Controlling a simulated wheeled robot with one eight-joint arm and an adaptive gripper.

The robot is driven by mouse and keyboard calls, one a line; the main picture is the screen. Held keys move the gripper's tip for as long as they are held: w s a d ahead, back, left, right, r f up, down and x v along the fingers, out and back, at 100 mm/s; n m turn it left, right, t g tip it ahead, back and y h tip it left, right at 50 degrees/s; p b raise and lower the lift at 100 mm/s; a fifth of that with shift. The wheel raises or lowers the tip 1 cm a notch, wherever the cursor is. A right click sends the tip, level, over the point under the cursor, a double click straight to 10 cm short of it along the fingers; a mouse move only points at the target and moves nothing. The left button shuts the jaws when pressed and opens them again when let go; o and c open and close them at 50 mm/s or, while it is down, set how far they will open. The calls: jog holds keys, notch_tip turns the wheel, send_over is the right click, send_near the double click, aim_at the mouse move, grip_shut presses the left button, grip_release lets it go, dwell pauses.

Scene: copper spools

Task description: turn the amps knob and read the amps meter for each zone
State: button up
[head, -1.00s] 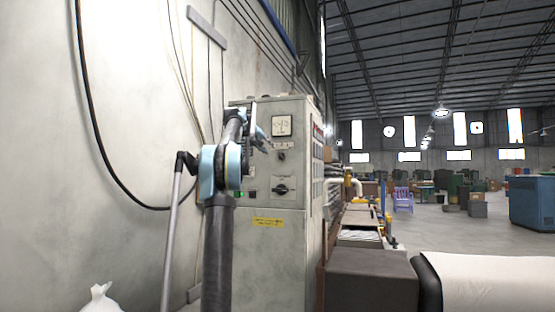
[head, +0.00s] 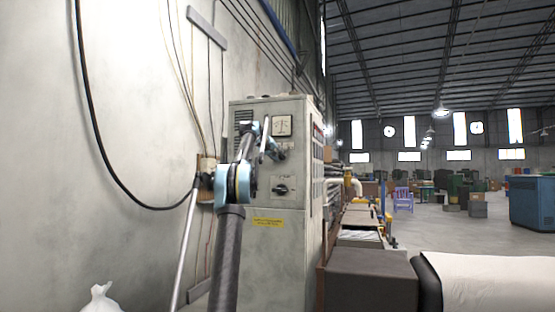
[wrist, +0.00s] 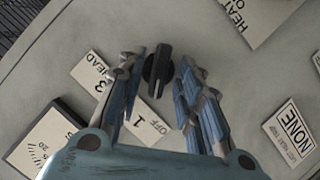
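The black amps knob (wrist: 157,70) is on the pale cabinet panel in the wrist view, with labels reading "OFF", "1", "3" and "HEAD" around it. My gripper (wrist: 160,60) is open, one finger on each side of the knob, with visible gaps; I cannot tell whether the tips touch the panel. The amps meter (head: 282,126) is a square white dial near the top of the cabinet in the head view; its reading is too small to make out. Part of a meter (wrist: 35,142) shows at the lower left of the wrist view, its needle not readable.
The tall grey cabinet (head: 262,235) stands by the wall. A larger black rotary switch (head: 281,190) sits lower on its front, above a yellow label (head: 268,222). A dark box (head: 372,280) and a white roll (head: 490,282) are at the right.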

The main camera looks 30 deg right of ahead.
jog(key=shift+d, duration=0.1)
jog(key=c, duration=0.7)
jog(key=shift+s+r+m+t+y, duration=0.1)
jog(key=shift+m+t+y, duration=0.25)
jog(key=shift+m, duration=0.35)
grip_shut()
jog(key=shift+s+d+m+t+y, duration=0.1)
jog(key=shift+m+t+y, duration=0.7)
jog(key=shift+m, duration=0.7)
